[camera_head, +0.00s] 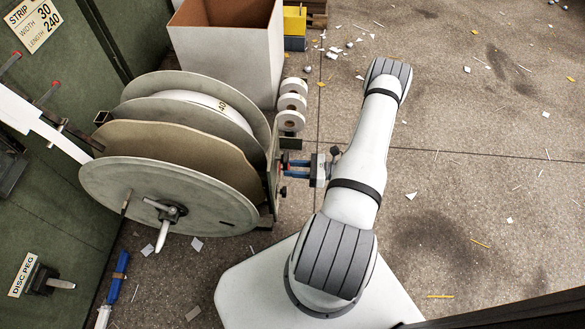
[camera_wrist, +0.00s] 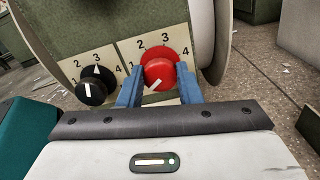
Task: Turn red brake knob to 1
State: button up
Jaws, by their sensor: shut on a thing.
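The red brake knob (camera_wrist: 158,68) sits on a pale dial plate (camera_wrist: 128,50) in the wrist view. Its grip bar carries a white line slanting from lower left to upper right, with the lower end to the left. The digits 2 and 3 show above the knob; 1 is at its left, partly behind a finger, and 4 is at its right. My gripper (camera_wrist: 160,82) has its blue fingers on both sides of the knob, shut on it. In the head view my gripper (camera_head: 299,167) reaches left to the stand beside the large reel; the knob is mostly hidden there.
A black knob (camera_wrist: 94,88) with its own 1 to 4 dial is close at the left. The large reel (camera_head: 150,190) stands beside the gripper. White rolls (camera_head: 291,103) and an open box (camera_head: 228,55) are behind. The floor at right is mostly clear, with scraps.

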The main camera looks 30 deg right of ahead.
jog(key=shift+d+m, duration=0.2)
jog(key=shift+m, duration=0.1)
jog(key=shift+w+d+m, duration=0.1)
jog(key=shift+m, duration=2.15)
jog(key=shift+w+d+m, duration=0.1)
jog(key=shift+m, duration=2.15)
jog(key=o, duration=1)
jog(key=shift+s+a+f, duration=0.1)
jog(key=shift+a, duration=0.05)
jog(key=shift+c, duration=0.2)
jog(key=shift+p, duration=0.3)
jog(key=p+v, duration=0.1)
jog(key=v, duration=0.6)
jog(key=shift+s+d+p, duration=0.25)
jog(key=shift+d+p, duration=0.1)
